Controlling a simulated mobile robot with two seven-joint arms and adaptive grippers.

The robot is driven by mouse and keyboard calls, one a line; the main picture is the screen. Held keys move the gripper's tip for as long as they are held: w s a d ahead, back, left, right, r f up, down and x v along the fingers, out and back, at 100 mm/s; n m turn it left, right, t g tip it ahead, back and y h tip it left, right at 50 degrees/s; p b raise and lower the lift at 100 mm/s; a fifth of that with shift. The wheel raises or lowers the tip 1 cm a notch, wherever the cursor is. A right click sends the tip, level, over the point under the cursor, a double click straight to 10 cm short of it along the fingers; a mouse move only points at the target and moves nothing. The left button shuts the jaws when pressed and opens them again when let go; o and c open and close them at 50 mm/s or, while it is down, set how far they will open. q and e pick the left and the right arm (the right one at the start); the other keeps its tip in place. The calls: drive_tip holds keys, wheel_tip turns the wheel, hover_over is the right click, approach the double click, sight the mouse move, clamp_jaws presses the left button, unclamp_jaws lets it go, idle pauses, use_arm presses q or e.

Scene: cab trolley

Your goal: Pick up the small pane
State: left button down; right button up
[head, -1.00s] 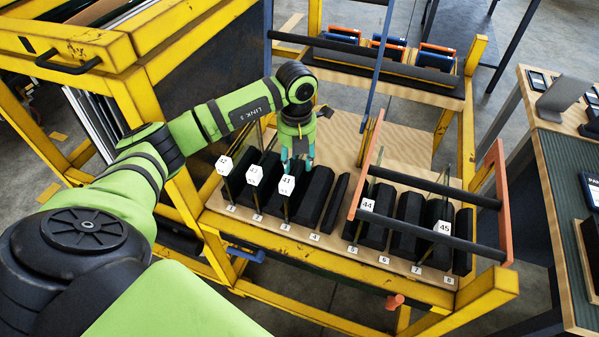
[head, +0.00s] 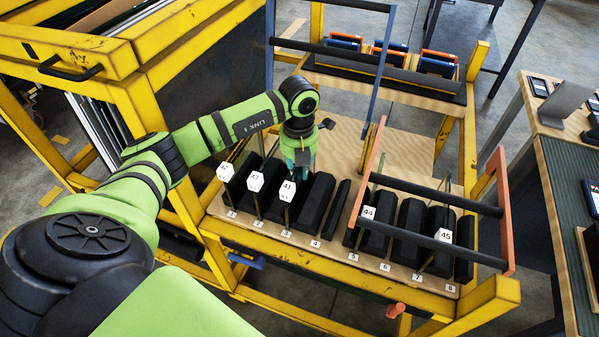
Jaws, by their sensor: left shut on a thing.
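Thin panes stand edge-on between black blocks on the trolley, with white number tags at their front edges. The pane tagged 41 (head: 287,214), at slot label 3, stands right below my left gripper and seems to be the small pane. Most of it is hidden by the gripper and blocks. My left gripper (head: 301,160) points down, its teal fingers shut at the pane's top, just behind the tag. The pane still stands among the blocks. My right gripper is not in view.
Panes tagged 42 (head: 225,172) and 43 (head: 255,181) stand close on the left. Tags 44 (head: 368,212) and 45 (head: 444,236) are to the right, behind an orange-framed gate (head: 506,215). A blue upright frame (head: 381,80) rises behind. A workbench (head: 560,215) stands at right.

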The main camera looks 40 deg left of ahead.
use_arm(q)
wheel_tip(320, 180, up, 4)
drive_tip(key=shift+w+b, duration=0.1)
drive_tip(key=shift+b, duration=0.45)
drive_tip(key=s+d+r+b, duration=0.1)
drive_tip(key=s+d+r, duration=0.5)
drive_tip(key=d, duration=0.4)
drive_tip(key=shift+s+r, duration=0.2)
drive_tip(key=shift+r, duration=0.35)
